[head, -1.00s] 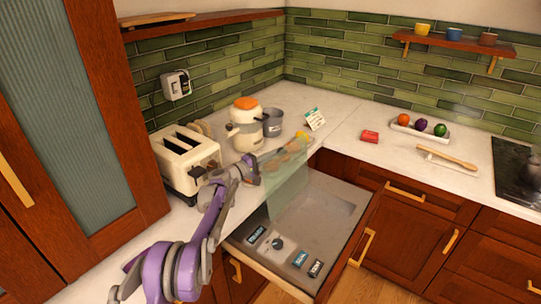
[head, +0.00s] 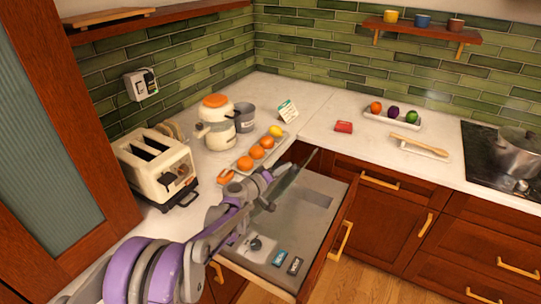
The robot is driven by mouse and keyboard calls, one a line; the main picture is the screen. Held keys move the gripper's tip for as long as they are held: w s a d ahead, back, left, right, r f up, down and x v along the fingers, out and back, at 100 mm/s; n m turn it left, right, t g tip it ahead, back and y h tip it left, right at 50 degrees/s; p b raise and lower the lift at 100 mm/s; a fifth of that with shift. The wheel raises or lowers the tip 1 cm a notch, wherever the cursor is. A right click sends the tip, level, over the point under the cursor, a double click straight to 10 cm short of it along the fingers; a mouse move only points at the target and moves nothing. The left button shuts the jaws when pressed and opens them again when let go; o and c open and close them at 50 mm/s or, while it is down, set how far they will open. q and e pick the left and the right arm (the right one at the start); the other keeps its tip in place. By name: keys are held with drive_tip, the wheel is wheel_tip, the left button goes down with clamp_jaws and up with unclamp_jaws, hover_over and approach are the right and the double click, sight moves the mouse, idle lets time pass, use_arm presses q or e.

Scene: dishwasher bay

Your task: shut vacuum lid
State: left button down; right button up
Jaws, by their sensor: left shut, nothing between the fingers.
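The vacuum drawer (head: 318,222) is pulled out below the counter, with a grey metal top and a control strip at its front left. Its clear glass lid (head: 306,163) stands raised and tilted over the drawer, seen nearly edge-on as a thin dark slanted band. My left gripper (head: 270,190) is shut and empty at the lid's near left part. Arm links partly hide the fingers and the drawer's left side, so I cannot tell whether they touch the glass. My right gripper is not in view.
A toaster (head: 158,169) stands on the counter left of my arm. A tray of oranges and a lemon (head: 243,163) lies behind the gripper. A cream jar (head: 215,125) and grey pot (head: 245,118) stand farther back.

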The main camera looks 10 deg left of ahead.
use_arm(q)
drive_tip(key=s+d+f+m+y+b, duration=0.1)
drive_tip(key=s+d+f+m, duration=0.1)
drive_tip(key=d+f, duration=0.4)
drive_tip(key=s+d+f+m+y+b, duration=0.1)
drive_tip(key=s+d+f+m, duration=0.1)
drive_tip(key=d+f+m, duration=0.2)
drive_tip(key=shift+s+d+f+m, duration=0.35)
drive_tip(key=shift+d+f, duration=0.6)
drive_tip(key=shift+f, duration=0.55)
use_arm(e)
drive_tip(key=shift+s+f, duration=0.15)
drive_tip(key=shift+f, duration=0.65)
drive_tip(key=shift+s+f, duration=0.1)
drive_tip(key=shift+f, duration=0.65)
